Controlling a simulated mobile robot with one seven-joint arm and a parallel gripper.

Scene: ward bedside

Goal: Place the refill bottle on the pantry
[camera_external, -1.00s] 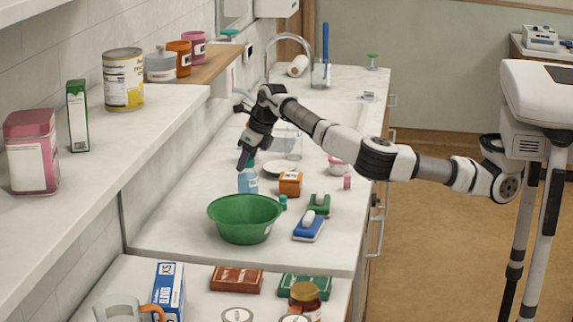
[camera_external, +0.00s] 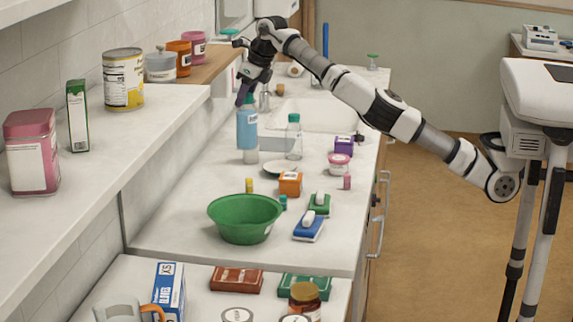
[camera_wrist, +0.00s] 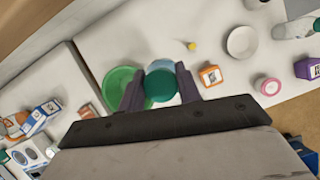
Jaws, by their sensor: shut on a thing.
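A blue bottle (camera_external: 247,130), which I take as the refill bottle, hangs upright from my gripper (camera_external: 245,98) above the counter (camera_external: 180,225). In the wrist view, my gripper (camera_wrist: 160,88) has one finger on each side of the bottle's green cap (camera_wrist: 160,84); the blue body shows just behind it. A pale item shows directly below the bottle in the outside view. A raised white shelf (camera_external: 110,165) runs along the left wall; no label shows which surface is the pantry.
A green bowl (camera_external: 245,220) stands nearer on the counter. A clear bottle (camera_external: 293,140), an orange box (camera_external: 290,184) and a pink tub (camera_external: 340,163) stand to the right. The shelf holds a pink canister (camera_external: 31,155), green-white carton (camera_external: 77,115) and can (camera_external: 123,80); its front middle is bare.

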